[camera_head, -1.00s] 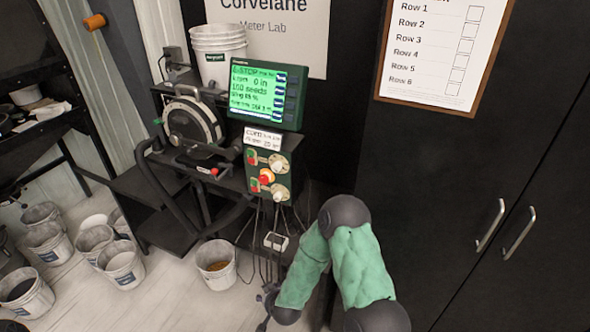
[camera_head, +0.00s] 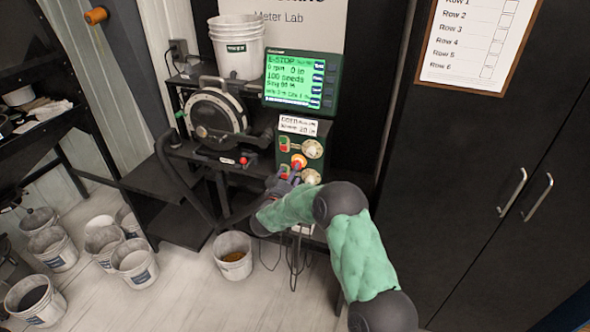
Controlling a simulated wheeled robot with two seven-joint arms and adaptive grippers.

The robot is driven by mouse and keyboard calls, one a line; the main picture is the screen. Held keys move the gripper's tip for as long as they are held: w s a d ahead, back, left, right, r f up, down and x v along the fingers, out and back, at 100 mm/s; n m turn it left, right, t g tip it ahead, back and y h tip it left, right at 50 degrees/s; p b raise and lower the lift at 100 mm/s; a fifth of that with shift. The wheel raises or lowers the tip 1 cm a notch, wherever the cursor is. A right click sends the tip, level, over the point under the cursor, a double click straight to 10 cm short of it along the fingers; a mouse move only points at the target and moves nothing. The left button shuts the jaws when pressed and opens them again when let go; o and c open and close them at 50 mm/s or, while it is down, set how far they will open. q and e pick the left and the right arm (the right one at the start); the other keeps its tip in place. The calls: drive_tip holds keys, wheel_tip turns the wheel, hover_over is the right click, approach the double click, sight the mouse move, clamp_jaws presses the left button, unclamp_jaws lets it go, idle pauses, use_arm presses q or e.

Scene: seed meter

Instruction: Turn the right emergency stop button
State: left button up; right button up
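A red-orange button on a yellow base (camera_head: 299,161) sits on the dark green control panel (camera_head: 289,149), between two pale round knobs, upper (camera_head: 313,149) and lower (camera_head: 310,176). A second red button (camera_head: 243,160) sits to the left on the seed meter stand. The screen (camera_head: 301,80) above the panel is green and its top line reads E-STOP. My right gripper (camera_head: 283,180) is at the lower left of the panel, just below the red-orange button. It is small and partly hidden by my wrist, so its fingers and any contact are unclear. My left gripper is out of view.
The round seed meter (camera_head: 215,119) stands left of the panel on a black stand. A white bucket stack (camera_head: 237,47) is behind it. Several buckets stand on the floor at left, and one with tan contents (camera_head: 233,256) is below the stand. A black cabinet (camera_head: 470,190) fills the right.

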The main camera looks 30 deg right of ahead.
drive_tip(key=shift+b+x, duration=0.4)
drive_tip(key=shift+x, duration=2)
drive_tip(key=shift+r, duration=0.1)
drive_tip(key=c, duration=1.1)
